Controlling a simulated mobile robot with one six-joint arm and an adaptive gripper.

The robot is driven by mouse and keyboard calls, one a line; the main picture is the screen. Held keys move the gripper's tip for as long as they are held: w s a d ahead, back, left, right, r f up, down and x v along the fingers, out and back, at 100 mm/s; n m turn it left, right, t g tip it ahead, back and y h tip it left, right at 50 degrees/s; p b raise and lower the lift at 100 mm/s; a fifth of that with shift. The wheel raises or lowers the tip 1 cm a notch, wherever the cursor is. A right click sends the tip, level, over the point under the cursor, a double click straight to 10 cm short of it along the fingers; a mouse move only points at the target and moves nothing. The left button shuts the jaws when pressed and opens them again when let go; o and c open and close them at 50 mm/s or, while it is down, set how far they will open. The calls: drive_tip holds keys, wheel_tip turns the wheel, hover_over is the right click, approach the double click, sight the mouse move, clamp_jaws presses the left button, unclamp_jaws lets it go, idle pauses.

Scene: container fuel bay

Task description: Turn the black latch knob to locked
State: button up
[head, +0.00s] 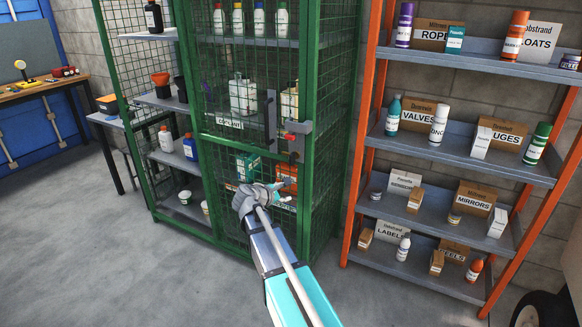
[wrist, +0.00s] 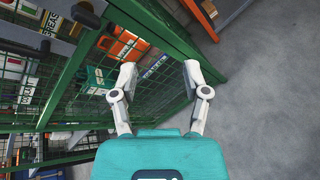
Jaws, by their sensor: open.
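In the wrist view, grey latch or handle parts (wrist: 86,11) show at the top left, cut by the edge. My gripper (head: 285,193) is in front of the cage, below the latch in the picture. In the wrist view my gripper (wrist: 160,74) has its fingers apart with nothing between them.
The green mesh cage (head: 230,140) holds bottles and boxes, including an orange case (wrist: 123,43). An orange-framed shelf rack (head: 448,150) with goods stands to the right. A workbench (head: 42,90) is at the far left. The grey floor (head: 110,255) in front is clear.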

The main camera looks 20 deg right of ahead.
sight(290, 158)
drive_tip(key=w+r+n+t+h+b, duration=0.2)
drive_tip(key=w+n+t+b, duration=0.2)
drive_tip(key=w+n, duration=0.5)
drive_tip(key=shift+w+d+r+n+t, duration=0.2)
drive_tip(key=shift+n+t, duration=0.1)
drive_tip(key=shift+n, duration=0.1)
drive_tip(key=x, duration=1.3)
drive_tip(key=shift+w+d+r, duration=0.15)
drive_tip(key=shift+d+r, duration=0.05)
drive_tip(key=shift+d, duration=0.2)
clamp_jaws()
